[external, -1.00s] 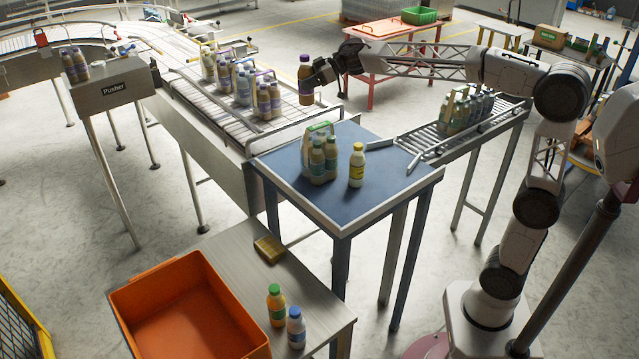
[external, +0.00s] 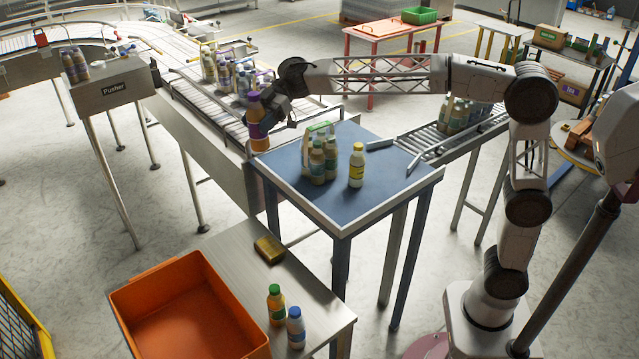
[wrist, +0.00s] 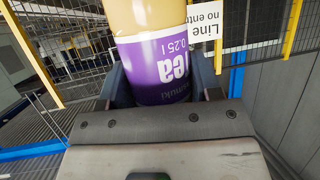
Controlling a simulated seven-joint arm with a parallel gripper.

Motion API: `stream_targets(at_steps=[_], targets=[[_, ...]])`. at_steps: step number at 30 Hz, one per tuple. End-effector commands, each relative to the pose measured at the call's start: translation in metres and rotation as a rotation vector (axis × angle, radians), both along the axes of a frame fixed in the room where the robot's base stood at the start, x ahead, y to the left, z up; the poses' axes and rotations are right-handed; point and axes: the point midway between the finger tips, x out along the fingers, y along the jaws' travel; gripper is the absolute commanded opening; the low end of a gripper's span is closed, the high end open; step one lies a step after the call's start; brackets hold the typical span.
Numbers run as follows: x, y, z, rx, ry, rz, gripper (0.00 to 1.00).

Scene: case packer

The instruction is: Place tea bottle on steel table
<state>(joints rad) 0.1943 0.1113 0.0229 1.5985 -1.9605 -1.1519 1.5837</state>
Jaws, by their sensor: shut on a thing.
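In the external view the bottle hangs upright in the air by the far left corner of the blue table. In the wrist view the tea bottle (wrist: 165,60) sits between the jaws, with part of its purple "tea 0.25 l" label readable; its top is out of frame. The steel table (external: 310,285) stands at the lower left, nearer the camera, apart from the gripper and bottle.
On the steel table are an orange crate (external: 130,292), a green-capped bottle (external: 276,306), a blue-capped bottle (external: 296,328) and a brown block (external: 270,250). The blue table (external: 330,205) carries a bottle carrier (external: 318,160) and a yellow-labelled bottle (external: 356,166). A conveyor (external: 205,105) runs behind.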

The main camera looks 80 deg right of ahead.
Motion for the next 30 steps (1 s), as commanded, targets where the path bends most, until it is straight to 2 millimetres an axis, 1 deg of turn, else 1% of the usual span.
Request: stream_targets(at_steps=[1, 3, 9, 12, 18, 27, 28, 30], targets=[[0.002, 0.017, -0.001, 0.002, 0.000, 0.037, 0.26], [0.004, 0.037, -0.001, 0.003, -0.001, 0.087, 0.26], [0.006, 0.097, -0.001, 0.008, -0.006, 0.231, 0.26], [0.005, 0.122, -0.001, 0.012, -0.008, 0.294, 0.26], [0.003, 0.157, 0.000, 0.017, -0.013, 0.379, 0.26], [-0.001, 0.195, -0.002, 0.024, -0.015, 0.475, 0.26], [-0.002, 0.197, -0.004, 0.025, -0.014, 0.480, 0.26], [-0.001, 0.194, -0.017, 0.025, -0.014, 0.475, 0.26]])
